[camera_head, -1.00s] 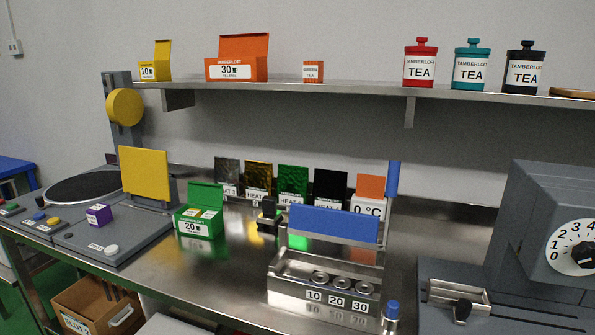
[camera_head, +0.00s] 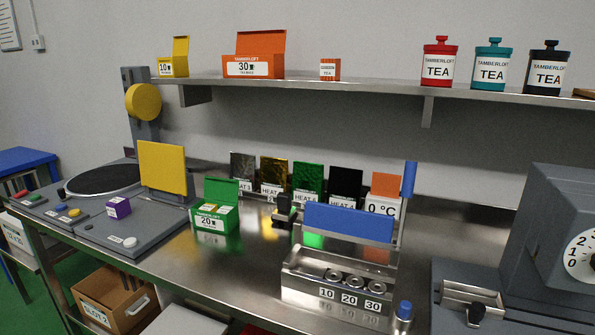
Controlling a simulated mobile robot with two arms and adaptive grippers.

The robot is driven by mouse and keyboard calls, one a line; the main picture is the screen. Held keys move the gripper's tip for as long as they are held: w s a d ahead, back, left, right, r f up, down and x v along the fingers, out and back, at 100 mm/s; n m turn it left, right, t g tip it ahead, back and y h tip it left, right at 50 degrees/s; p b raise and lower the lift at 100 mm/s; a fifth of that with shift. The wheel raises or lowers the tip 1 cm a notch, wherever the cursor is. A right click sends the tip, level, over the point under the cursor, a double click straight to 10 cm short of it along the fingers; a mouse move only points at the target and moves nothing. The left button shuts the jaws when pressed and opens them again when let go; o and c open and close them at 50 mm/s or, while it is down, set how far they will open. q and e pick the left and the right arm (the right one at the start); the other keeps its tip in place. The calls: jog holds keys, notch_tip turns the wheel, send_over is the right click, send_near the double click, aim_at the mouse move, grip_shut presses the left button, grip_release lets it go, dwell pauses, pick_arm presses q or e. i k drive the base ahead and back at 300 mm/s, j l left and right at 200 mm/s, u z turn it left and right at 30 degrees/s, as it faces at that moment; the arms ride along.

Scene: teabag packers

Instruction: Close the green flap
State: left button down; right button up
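The green box (camera_head: 210,222) labelled 20 stands on the steel counter, left of the middle of the head view. Its green flap (camera_head: 221,190) stands open, raised upright at the back edge of the box. Something with green and yellow shows in the box's open top. Neither of my grippers is in view, and nothing touches the flap.
A yellow panel (camera_head: 163,167) and a small purple box (camera_head: 118,207) stand to the left on a grey machine. A metal fixture with a blue panel (camera_head: 348,222) stands to the right. Bare counter (camera_head: 235,275) lies in front of the green box.

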aim_at(214, 188)
jog(key=i+j+z, duration=0.15)
jog(key=j, duration=0.15)
jog(key=i+j+z, duration=0.1)
jog(key=j, duration=0.2)
jog(key=i+j+z, duration=0.15)
jog(key=j, duration=0.15)
jog(key=i+j+z, duration=0.1)
jog(key=j, duration=0.25)
